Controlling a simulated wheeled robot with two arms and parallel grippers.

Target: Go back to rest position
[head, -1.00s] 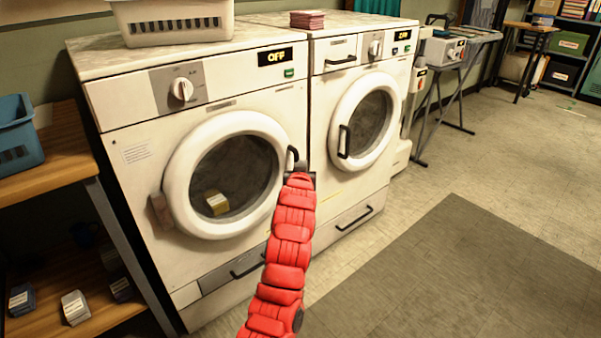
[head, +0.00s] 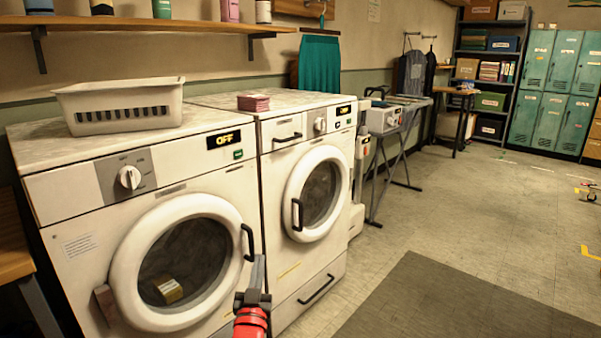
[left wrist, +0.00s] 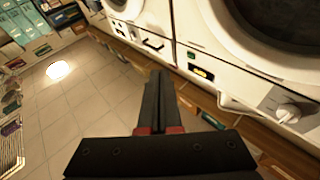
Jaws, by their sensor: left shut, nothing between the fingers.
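My left gripper (head: 256,272) is shut and empty in the head view, low in front of the left washer's right side. Its closed fingers also show in the left wrist view (left wrist: 160,95), pointing past the machines toward the floor. The left washer (head: 75,210) has a shut round door (head: 130,245) with a black handle (head: 248,242). A yellowish block (head: 168,290) shows behind its glass, and its display reads OFF. The gripper appears just below the handle; I cannot tell whether they touch. My right gripper is out of view.
A second white machine (head: 340,240) stands to the right with its round door shut. A white basket (head: 120,105) and a reddish stack (head: 253,102) sit on top of the machines. An ironing board (head: 400,135) stands beyond.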

